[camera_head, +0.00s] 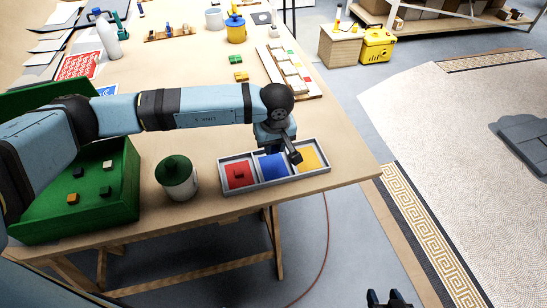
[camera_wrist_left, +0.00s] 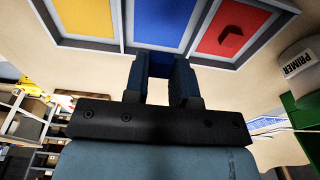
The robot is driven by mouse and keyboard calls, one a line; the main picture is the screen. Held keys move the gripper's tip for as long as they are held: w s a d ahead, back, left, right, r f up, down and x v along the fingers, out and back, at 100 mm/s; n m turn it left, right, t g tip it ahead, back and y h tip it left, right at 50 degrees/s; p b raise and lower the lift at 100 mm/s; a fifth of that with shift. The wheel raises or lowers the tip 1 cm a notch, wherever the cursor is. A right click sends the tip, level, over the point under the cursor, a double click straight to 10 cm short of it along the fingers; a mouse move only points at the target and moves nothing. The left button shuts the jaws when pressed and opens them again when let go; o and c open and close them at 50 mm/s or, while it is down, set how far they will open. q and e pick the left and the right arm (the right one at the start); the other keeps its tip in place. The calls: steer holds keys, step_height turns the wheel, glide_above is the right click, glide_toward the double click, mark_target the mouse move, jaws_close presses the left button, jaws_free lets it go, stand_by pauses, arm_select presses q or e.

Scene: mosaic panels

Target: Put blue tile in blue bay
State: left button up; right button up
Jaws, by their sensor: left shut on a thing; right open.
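A grey tray (camera_head: 249,187) near the front edge of the table has a red bay (camera_head: 232,182), a blue bay (camera_head: 272,168) and a yellow bay (camera_head: 312,160). A red tile (camera_head: 239,174) lies in the red bay. My left gripper (camera_head: 294,157) is over the blue bay, near its border with the yellow one. In the left wrist view it is shut on a small dark blue piece (camera_wrist_left: 160,66), the blue tile, mostly hidden by the fingers. The blue bay (camera_wrist_left: 162,22) shows just beyond the fingertips and looks empty there. My right gripper (camera_head: 390,299) is open and empty, low beyond the table.
A green box (camera_head: 125,196) with several small blocks is further left. A long tray of tiles (camera_head: 272,68), a yellow can (camera_head: 236,30) and a bottle (camera_head: 106,38) stand further back.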

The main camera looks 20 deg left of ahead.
mark_target(273, 166)
arm_select(q)
step_height(273, 166, down, 2)
steer(key=shift+f, duration=0.1)
step_height(273, 166, down, 4)
steer(key=shift+r+p, duration=0.15)
steer(key=shift+p, duration=0.2)
steer(key=shift+f, duration=0.4)
steer(key=shift+f, duration=0.2)
steer(key=o, duration=0.9)
